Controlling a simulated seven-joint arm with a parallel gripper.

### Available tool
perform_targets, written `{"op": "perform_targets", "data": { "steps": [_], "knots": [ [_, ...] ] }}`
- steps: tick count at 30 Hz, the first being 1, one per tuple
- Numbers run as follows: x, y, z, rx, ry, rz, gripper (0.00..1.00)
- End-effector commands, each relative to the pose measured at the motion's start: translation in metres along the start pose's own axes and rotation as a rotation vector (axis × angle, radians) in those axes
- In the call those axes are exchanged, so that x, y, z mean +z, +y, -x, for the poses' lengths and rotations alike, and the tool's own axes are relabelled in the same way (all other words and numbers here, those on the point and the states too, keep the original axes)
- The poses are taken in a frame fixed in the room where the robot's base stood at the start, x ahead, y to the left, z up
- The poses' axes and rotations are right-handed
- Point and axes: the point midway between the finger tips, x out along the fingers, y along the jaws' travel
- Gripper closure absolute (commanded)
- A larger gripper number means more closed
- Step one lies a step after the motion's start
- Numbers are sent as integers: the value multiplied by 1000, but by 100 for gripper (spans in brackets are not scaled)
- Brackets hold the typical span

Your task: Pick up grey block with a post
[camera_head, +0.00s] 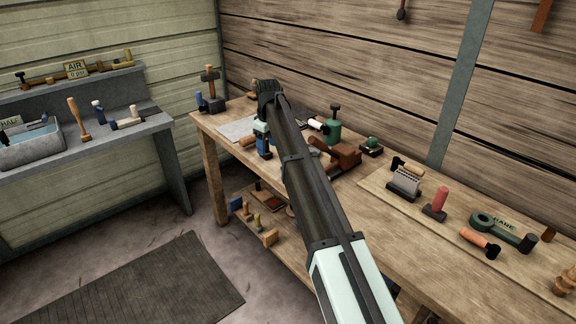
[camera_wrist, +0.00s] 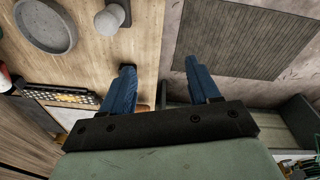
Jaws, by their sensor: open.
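What looks like the grey block with a post (camera_head: 213,104) stands upright at the far left end of the wooden bench in the head view. It has a dark grey base and a brown upright post with a crosspiece. My gripper (camera_head: 264,152) is to its right and nearer the camera, apart from it, pointing down over the bench's front part. In the wrist view the blue fingers of my gripper (camera_wrist: 158,68) are spread with nothing between them. Beyond them are the bench edge and floor. I cannot surely identify the block in the wrist view.
A small blue item (camera_head: 199,101) stands close left of the block. A pale sheet (camera_head: 236,129) lies in front of it. The wrist view shows a round grey dish (camera_wrist: 46,38).

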Motion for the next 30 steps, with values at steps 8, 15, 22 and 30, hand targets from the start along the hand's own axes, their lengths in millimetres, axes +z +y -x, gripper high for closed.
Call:
{"op": "perform_targets", "data": {
  "steps": [8,15,22,30],
  "knots": [
    [32,66,56,-50,-103,-46,39],
    [39,67,46,-58,-115,-51,39],
    [43,64,11,-58,-114,-51,39],
    [46,63,-24,-57,-113,-51,39]
  ]
}}
